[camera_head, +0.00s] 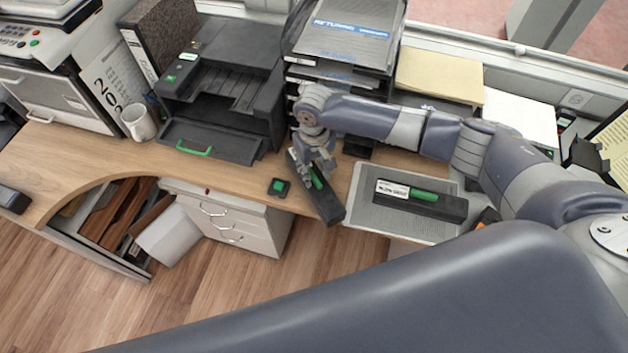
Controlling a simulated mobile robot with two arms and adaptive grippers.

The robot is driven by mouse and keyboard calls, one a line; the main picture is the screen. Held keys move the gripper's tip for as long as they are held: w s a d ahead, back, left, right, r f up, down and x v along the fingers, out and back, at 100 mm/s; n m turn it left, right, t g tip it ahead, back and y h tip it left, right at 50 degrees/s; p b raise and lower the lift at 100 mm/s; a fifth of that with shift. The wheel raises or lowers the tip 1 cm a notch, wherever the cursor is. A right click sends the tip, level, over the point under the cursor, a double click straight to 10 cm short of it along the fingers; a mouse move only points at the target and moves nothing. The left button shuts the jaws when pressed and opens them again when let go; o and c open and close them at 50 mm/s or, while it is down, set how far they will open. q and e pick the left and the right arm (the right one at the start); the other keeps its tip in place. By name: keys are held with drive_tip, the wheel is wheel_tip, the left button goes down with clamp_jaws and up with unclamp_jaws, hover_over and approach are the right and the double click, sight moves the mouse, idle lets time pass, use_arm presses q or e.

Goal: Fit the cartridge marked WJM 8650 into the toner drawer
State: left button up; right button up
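A black cartridge (328,207) with a green handle lies slanted under my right gripper (318,176), its near end reaching past the desk's front edge. The gripper's fingers are at the green handle; whether they are closed on it is too small to tell. A second black cartridge (450,207) with a white label and green handle lies on a grey mat (375,226) to the right. Neither marking is readable. The toner drawer (226,143) with a green pull stands out from the black printer (232,60). My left gripper is not in view.
A small black piece with a green top (279,187) lies on the desk between drawer and gripper. A white mug (138,123) stands left of the drawer. Black stacked trays (345,45) stand behind my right arm. Bare desk (225,174) lies before the drawer.

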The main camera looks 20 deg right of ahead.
drive_tip(key=shift+a+f, duration=0.1)
drive_tip(key=shift+f, duration=0.6)
clamp_jaws()
drive_tip(key=shift+r, duration=0.25)
